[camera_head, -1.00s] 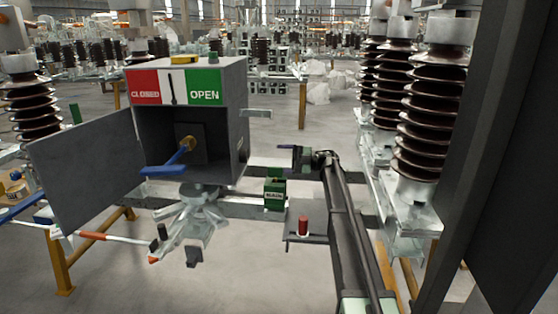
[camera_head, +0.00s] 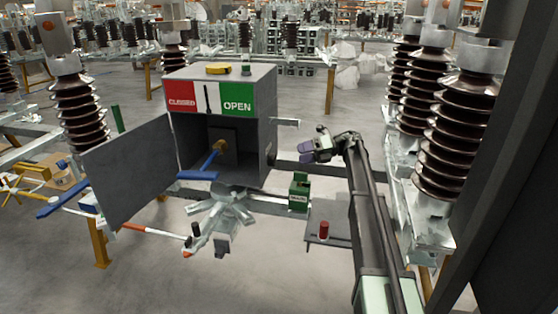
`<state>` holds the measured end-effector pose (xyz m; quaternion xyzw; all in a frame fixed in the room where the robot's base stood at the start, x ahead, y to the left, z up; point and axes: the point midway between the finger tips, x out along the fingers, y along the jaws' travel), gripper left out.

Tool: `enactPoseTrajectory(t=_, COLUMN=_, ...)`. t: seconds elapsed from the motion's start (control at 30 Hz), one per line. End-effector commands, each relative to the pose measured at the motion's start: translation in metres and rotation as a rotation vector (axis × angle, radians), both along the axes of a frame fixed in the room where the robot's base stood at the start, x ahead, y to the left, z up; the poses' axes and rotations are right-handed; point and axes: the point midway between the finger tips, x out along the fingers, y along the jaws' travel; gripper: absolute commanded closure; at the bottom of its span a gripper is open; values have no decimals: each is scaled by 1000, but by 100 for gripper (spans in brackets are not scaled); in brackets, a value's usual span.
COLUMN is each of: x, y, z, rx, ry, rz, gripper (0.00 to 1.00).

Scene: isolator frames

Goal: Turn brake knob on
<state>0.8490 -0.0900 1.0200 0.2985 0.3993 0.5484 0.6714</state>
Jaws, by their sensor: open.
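A grey box (camera_head: 265,135) with a red CLOSED and green OPEN panel (camera_head: 210,97) stands with its door (camera_head: 130,170) swung out to the left. Inside it, a blue lever (camera_head: 199,175) sits on a brass-coloured hub (camera_head: 220,146). A small green block (camera_head: 298,192) with a label too small to read stands on the rail right of the box. A red knob (camera_head: 324,230) stands on a grey plate below and right of it. I cannot tell which part is the brake knob. My gripper (camera_head: 304,151) is open and empty, right of the box and above the green block, touching nothing.
Brown ribbed insulators (camera_head: 445,150) stand close to the right of my arm. Another insulator (camera_head: 80,112) stands at the left, behind the door. A red-and-white rod (camera_head: 150,230) lies at lower left.

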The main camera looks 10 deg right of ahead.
Motion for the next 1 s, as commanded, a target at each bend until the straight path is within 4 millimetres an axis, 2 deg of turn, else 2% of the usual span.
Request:
enactPoseTrajectory(t=0.2, x=3, y=51, z=-14, rx=1, ry=0, rz=2, gripper=25)
enactPoseTrajectory(t=0.33, x=5, y=76, z=-18, rx=1, ry=0, rz=2, gripper=25)
enactPoseTrajectory(t=0.5, x=7, y=90, z=-19, rx=1, ry=1, rz=-1, gripper=25)
enactPoseTrajectory(t=0.7, x=7, y=90, z=-19, rx=2, ry=2, rz=-1, gripper=25)
enactPoseTrajectory(t=0.77, x=7, y=90, z=-19, rx=2, ry=2, rz=-1, gripper=33)
enactPoseTrajectory(t=1.0, x=7, y=90, z=-19, rx=2, ry=2, rz=-1, gripper=70)
